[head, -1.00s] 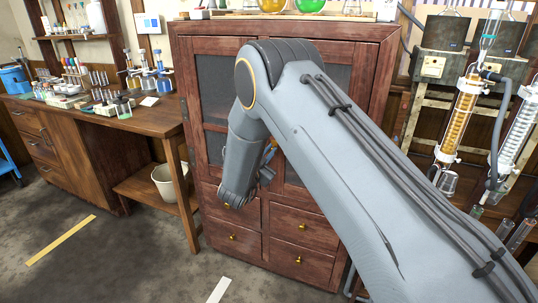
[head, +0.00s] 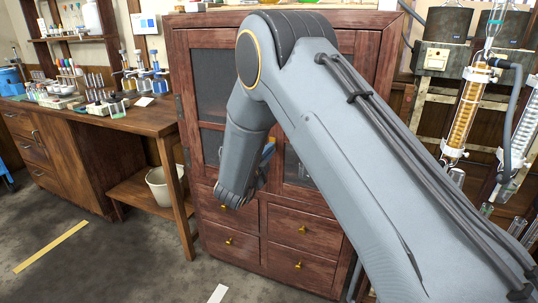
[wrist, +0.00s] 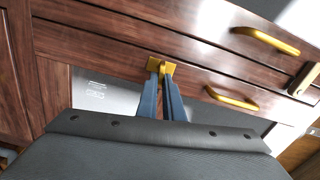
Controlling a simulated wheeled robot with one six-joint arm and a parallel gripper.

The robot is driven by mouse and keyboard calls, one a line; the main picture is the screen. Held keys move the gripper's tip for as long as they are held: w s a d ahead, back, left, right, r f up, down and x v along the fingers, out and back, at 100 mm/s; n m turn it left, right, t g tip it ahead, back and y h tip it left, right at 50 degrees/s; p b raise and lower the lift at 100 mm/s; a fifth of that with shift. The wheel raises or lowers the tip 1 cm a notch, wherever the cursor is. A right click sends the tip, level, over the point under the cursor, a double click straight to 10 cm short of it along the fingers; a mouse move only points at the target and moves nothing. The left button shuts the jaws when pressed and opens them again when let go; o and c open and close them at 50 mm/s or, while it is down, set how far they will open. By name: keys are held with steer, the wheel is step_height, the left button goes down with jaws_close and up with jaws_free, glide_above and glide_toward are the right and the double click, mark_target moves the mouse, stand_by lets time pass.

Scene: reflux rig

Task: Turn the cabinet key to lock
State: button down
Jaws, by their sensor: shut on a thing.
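The reddish-brown wooden cabinet (head: 312,206) stands in the middle of the head view, with glass doors above and drawers below. My arm covers much of its front. In the wrist view, the brass key (wrist: 163,68) sits at a square brass plate (wrist: 156,63) on the cabinet's wood. My gripper (wrist: 163,80) has two blue fingers closed on the key, which hides part of it. In the head view, my gripper (head: 268,155) is at the door front and only a bit of blue finger shows. The key is hidden there.
Brass handles (wrist: 265,41) and (wrist: 232,98) lie right of the key in the wrist view. A wooden bench (head: 140,118) with lab ware and a white bucket (head: 163,186) stand left of the cabinet. Glass condensers (head: 468,108) stand at the right.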

steer(key=shift+f+m+b, duration=0.15)
steer(key=shift+m+b, duration=0.3)
steer(key=shift+m, duration=0.35)
steer(key=c, duration=1.9)
jaws_free()
steer(key=v, duration=0.7)
steer(key=shift+s+a+b, duration=0.15)
steer(key=shift+s+b, duration=0.2)
steer(key=shift+b, duration=0.05)
